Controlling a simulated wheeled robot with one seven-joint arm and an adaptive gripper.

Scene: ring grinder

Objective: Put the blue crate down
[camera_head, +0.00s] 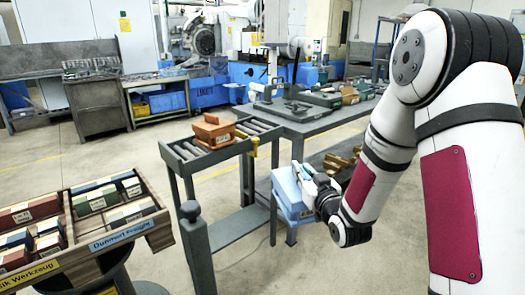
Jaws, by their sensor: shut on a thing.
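The blue crate (290,195) is light blue and hangs in the air right of the roller stand, slightly tilted. My gripper (310,182) is shut on the upper right part of the crate. My arm reaches in from the right edge and hides what is behind it. The crate's far side and the exact contact of the fingers are too small to make out.
A grey roller stand (222,152) holds an orange-brown crate (213,132). A grey workbench (318,122) with tools stands behind. A wooden tray (155,222) with small labelled boxes is at the lower left. Open floor lies left of the stand.

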